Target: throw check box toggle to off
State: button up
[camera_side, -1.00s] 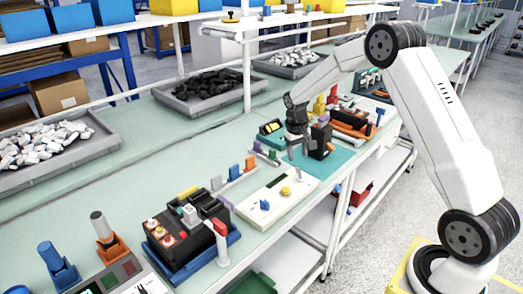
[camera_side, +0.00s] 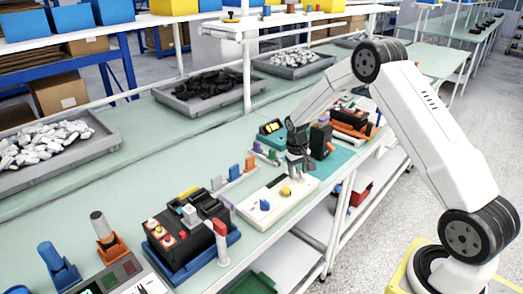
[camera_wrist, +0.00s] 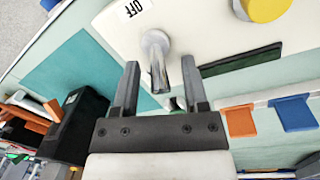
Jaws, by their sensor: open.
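The check box is a white slab (camera_side: 262,208) on the bench with a yellow knob (camera_side: 286,191) and a blue knob (camera_side: 265,204) on top. In the wrist view its metal toggle lever (camera_wrist: 158,62) rises from a round collar, beside a printed OFF label (camera_wrist: 133,9). The yellow knob (camera_wrist: 264,9) also shows at the top right there. My gripper (camera_wrist: 161,76) is open, its two fingers on either side of the lever in the picture; contact cannot be told. In the side view my gripper (camera_side: 301,168) is over the box's far end and hides the toggle.
A black device on a blue base (camera_side: 185,240) stands at the near left. A dark upright block (camera_side: 321,140) stands close behind my gripper on a teal mat (camera_side: 338,158). Orange (camera_wrist: 240,121) and blue (camera_wrist: 292,113) tabs stand along a rail beside the box.

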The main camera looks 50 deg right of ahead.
grip_shut()
jog(key=shift+s+t, duration=0.1)
jog(key=shift+t, duration=0.2)
jog(key=shift+s+a+r+t, duration=0.1)
jog(key=shift+s+t, duration=0.1)
jog(key=shift+t, duration=0.55)
jog(key=shift+s+r+t, duration=0.1)
jog(key=shift+s+t, duration=0.1)
jog(key=shift+t, duration=0.55)
jog(key=shift+s+t, duration=0.1)
jog(key=shift+t, duration=0.3)
grip_release()
